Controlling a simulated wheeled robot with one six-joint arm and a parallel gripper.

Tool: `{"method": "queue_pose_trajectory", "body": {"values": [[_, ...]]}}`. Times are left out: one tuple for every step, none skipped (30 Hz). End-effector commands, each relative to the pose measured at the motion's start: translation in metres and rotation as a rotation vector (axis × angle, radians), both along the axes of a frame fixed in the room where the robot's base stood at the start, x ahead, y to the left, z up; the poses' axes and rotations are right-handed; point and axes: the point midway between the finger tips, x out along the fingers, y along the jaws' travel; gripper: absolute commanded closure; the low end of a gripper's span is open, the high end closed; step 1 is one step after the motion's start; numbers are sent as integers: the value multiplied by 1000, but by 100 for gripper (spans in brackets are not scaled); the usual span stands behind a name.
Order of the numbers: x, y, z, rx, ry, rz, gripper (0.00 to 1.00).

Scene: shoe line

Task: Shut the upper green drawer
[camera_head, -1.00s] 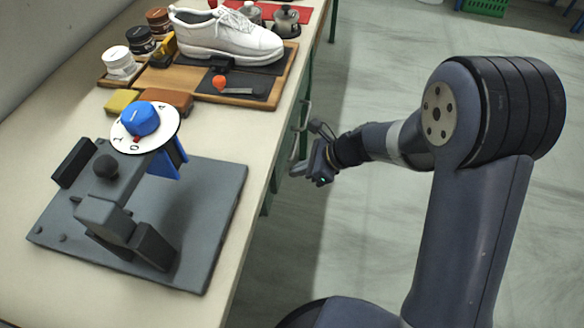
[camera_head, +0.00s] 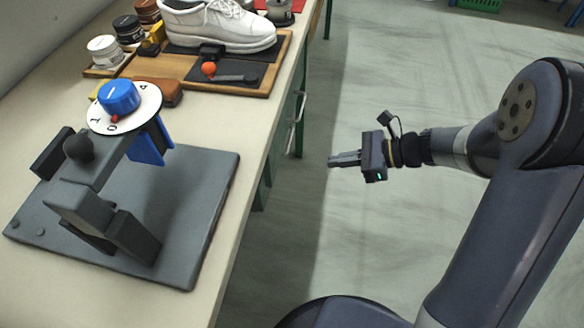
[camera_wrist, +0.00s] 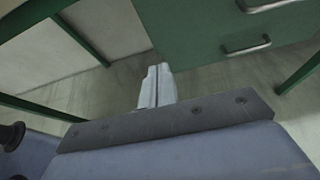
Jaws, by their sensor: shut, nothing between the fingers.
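The green drawer unit (camera_head: 265,185) shows only as a narrow strip under the table's right edge in the head view, with a pale handle (camera_head: 297,122) beside it. In the wrist view, a green drawer front (camera_wrist: 200,35) fills the upper right, with one metal handle (camera_wrist: 246,46) on it and another handle (camera_wrist: 265,5) cut by the top edge. How far the upper drawer stands out cannot be told. My gripper (camera_head: 332,160) is shut and empty, right of the table edge and apart from the drawers. Its fingers also show in the wrist view (camera_wrist: 156,86).
The table (camera_head: 215,135) carries a grey fixture plate (camera_head: 195,215) with a blue dial (camera_head: 119,97), and a wooden board (camera_head: 285,65) with a white shoe (camera_head: 215,25). Green table legs (camera_wrist: 80,38) frame the drawers.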

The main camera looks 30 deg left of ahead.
Motion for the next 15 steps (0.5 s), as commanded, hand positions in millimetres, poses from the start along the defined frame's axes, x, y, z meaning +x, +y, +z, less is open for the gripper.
{"method": "queue_pose_trajectory", "body": {"values": [[3, -4, -13, 46, 10, -10, 100], [4, -6, -13, 71, 12, -13, 100], [6, -7, -13, 99, 13, -15, 100], [7, -8, -13, 116, 14, -18, 100], [7, -9, -13, 128, 13, -19, 100], [7, -9, -13, 141, 14, -19, 100], [7, -7, -12, 146, 14, -20, 100], [7, -6, -12, 149, 14, -21, 100], [5, -2, -13, 150, 14, -19, 100], [4, 1, -14, 149, 13, -17, 100], [3, 5, -15, 148, 13, -17, 100], [1, 11, -17, 148, 14, -17, 100], [-1, 16, -19, 148, 15, -16, 100], [-2, 21, -21, 147, 14, -15, 100], [-5, 30, -24, 147, 14, -15, 100]]}}
